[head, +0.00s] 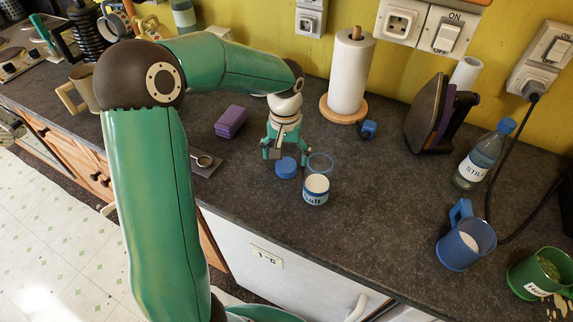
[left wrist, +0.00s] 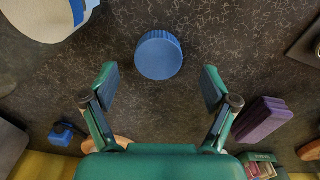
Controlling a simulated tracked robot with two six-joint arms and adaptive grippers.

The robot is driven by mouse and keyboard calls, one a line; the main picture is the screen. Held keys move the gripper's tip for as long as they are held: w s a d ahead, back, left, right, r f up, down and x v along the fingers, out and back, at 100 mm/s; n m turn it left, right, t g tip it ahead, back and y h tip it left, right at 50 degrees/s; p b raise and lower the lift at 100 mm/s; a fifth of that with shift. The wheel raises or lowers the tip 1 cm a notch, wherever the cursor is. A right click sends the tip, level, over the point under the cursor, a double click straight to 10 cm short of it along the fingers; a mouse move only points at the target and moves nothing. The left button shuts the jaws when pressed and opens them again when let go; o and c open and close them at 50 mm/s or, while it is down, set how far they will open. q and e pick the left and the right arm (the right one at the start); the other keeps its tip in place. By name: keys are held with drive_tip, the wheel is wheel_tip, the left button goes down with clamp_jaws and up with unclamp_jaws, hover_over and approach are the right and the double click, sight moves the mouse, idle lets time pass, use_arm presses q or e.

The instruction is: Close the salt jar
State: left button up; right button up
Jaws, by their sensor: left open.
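The salt jar (head: 316,197) stands upright near the counter's front edge, with white salt inside and a "Salt" label. Its blue-rimmed top looks open. Part of the jar shows at the upper left of the left wrist view (left wrist: 40,18). A round blue lid (head: 286,169) lies on the counter just left of the jar, apart from it. In the left wrist view the lid (left wrist: 158,55) is centred slightly beyond my fingertips. My left gripper (head: 285,153) points down, open and empty, just behind the lid; its fingers (left wrist: 160,85) are spread wide. My right gripper is not seen.
A purple block (head: 230,122), a paper towel roll (head: 348,75) and a small blue object (head: 369,129) stand behind. An iron (head: 427,112), water bottle (head: 480,158), blue mug (head: 465,243) and green mug (head: 538,273) are to the right. The counter right of the jar is clear.

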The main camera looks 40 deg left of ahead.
sight(286, 165)
use_arm(q)
drive_tip(key=shift+f, duration=1.6)
drive_tip(key=shift+d, duration=0.1)
drive_tip(key=c, duration=0.8)
drive_tip(key=shift+c, duration=0.2)
drive_tip(key=shift+w+r, duration=0.1)
wheel_tip(286, 165, up, 20)
